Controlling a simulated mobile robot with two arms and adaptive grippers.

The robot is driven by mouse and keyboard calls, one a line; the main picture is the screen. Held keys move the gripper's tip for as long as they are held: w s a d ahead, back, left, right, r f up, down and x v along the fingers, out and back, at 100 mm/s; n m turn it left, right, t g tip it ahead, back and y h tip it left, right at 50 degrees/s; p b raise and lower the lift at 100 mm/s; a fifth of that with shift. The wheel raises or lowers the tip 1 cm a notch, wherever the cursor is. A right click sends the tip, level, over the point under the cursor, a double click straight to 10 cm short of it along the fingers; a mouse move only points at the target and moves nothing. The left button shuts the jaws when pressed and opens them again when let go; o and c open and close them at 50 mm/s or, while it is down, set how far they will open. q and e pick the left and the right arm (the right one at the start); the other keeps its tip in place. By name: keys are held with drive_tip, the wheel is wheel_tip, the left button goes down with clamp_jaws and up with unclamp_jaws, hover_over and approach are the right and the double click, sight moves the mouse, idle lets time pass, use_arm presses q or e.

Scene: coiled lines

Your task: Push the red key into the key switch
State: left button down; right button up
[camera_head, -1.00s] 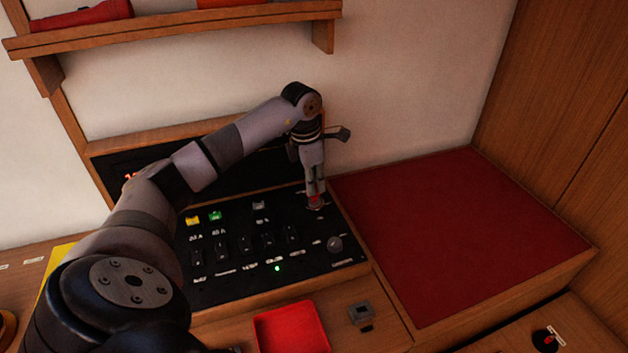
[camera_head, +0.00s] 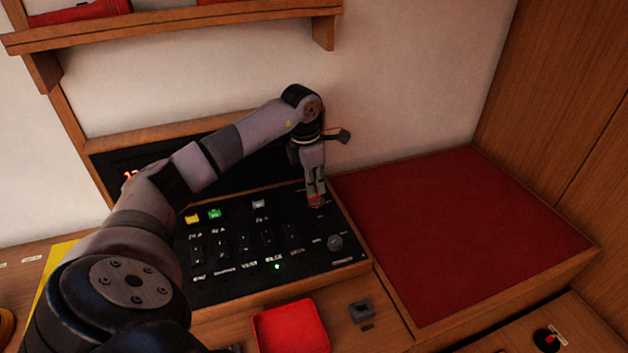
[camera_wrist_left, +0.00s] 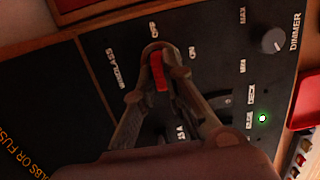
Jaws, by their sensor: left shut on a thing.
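The red key (camera_wrist_left: 159,72) is pinched between the fingertips of my left gripper (camera_wrist_left: 158,75). In the head view my left gripper (camera_head: 316,199) points down at the upper right of the black switch panel (camera_head: 225,280), with a bit of red at its tips. The key switch is at the key's far end, between the OFF and ON labels in the wrist view; a pale round rim (camera_wrist_left: 155,46) shows there. The fingers hide most of the switch, so I cannot tell how deep the key sits. My right gripper is not in view.
The panel also carries a dimmer knob (camera_head: 335,243), a yellow cap (camera_head: 192,219), a green cap (camera_head: 214,214) and a lit green light (camera_head: 277,267). A red tray (camera_head: 290,328) and a small grey box (camera_head: 361,311) lie in front. A red mat (camera_head: 455,235) fills the right side.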

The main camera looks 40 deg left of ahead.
use_arm(q)
drive_tip(key=shift+f, duration=0.3)
drive_tip(key=c, duration=1.6)
unclamp_jaws()
drive_tip(key=shift+r, duration=0.1)
drive_tip(key=r, duration=0.4)
drive_tip(key=s+r, duration=0.1)
drive_tip(key=r, duration=0.6)
drive_tip(key=shift+s+a+r, duration=0.15)
drive_tip(key=shift+a+r, duration=0.2)
drive_tip(key=shift+a, duration=0.05)
